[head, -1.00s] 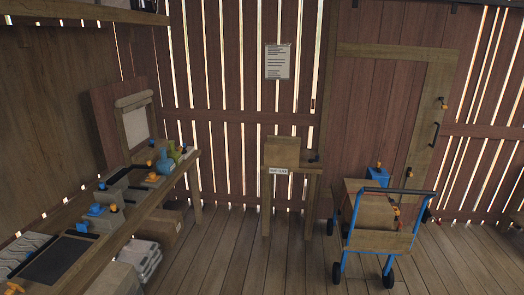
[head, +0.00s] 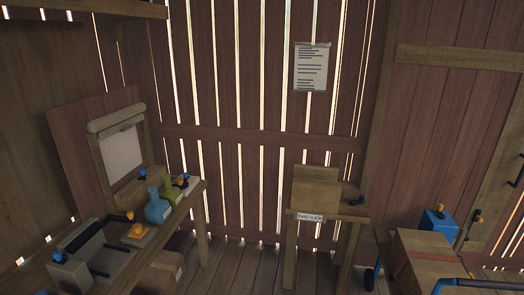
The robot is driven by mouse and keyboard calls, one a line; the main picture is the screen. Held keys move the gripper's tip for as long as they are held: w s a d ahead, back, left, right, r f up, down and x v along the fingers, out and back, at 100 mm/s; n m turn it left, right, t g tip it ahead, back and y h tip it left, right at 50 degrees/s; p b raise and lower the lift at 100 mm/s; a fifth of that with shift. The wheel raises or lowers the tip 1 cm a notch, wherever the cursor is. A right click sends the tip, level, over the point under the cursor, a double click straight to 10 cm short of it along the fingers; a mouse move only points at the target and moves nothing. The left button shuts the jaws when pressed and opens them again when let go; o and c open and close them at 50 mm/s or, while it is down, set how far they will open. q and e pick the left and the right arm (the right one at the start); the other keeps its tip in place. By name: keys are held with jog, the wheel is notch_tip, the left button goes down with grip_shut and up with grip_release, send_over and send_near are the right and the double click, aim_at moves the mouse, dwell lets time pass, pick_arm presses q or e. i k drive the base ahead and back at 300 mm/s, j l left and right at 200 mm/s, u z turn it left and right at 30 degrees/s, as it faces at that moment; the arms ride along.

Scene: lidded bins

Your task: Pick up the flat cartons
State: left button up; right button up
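Brown, upright cardboard-like pieces (head: 317,192) stand on a small wooden stand (head: 345,214) against the back wall. A white label is on the stand's front edge. I cannot tell for sure whether these are the flat cartons. A brown box-like piece with a reddish strip (head: 420,250) shows at the lower right, by a cart's blue handle. Another brown box (head: 170,266) is under the left bench, partly hidden. Neither of my grippers shows in the head view.
A wooden bench (head: 190,205) along the left wall holds a blue vase (head: 157,206), a green vase (head: 171,190) and grey bins with orange and blue knobs. A blue bin (head: 438,222) stands at the right. Floor (head: 250,262) is open before the stand.

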aim_at(307, 194)
jog(key=i+j+z, duration=0.1)
jog(key=i+z, duration=0.35)
jog(key=i+j+z, duration=0.45)
jog(key=i, duration=0.15)
jog(key=i+j+z, duration=0.5)
jog(key=l, duration=0.1)
